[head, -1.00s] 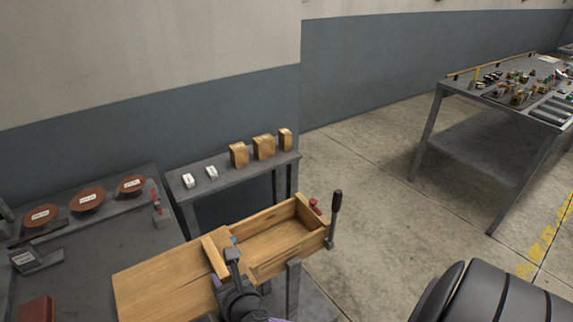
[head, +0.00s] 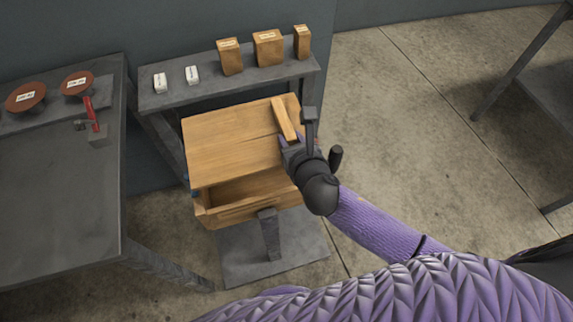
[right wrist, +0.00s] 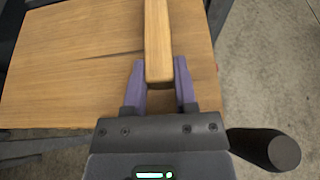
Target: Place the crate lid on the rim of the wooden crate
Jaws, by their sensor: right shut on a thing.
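The crate lid (head: 228,148) is a flat wooden board with a raised batten (head: 283,119) near its right end. It is over the back part of the wooden crate (head: 262,207). The front part of the crate's opening shows below the lid's near edge. I cannot tell whether the lid touches the rim or hovers just above it. My right gripper (head: 294,142) is shut on the batten's near end. In the right wrist view, the purple fingers (right wrist: 160,88) flank the batten (right wrist: 158,38), with the lid (right wrist: 75,70) beneath. My left gripper is out of view.
The crate is on a grey stand (head: 270,235). Behind it, a grey shelf (head: 215,92) holds several cardboard boxes (head: 268,48) and two small white boxes (head: 192,75). A grey table (head: 60,190) with labelled reddish discs (head: 77,84) is at left.

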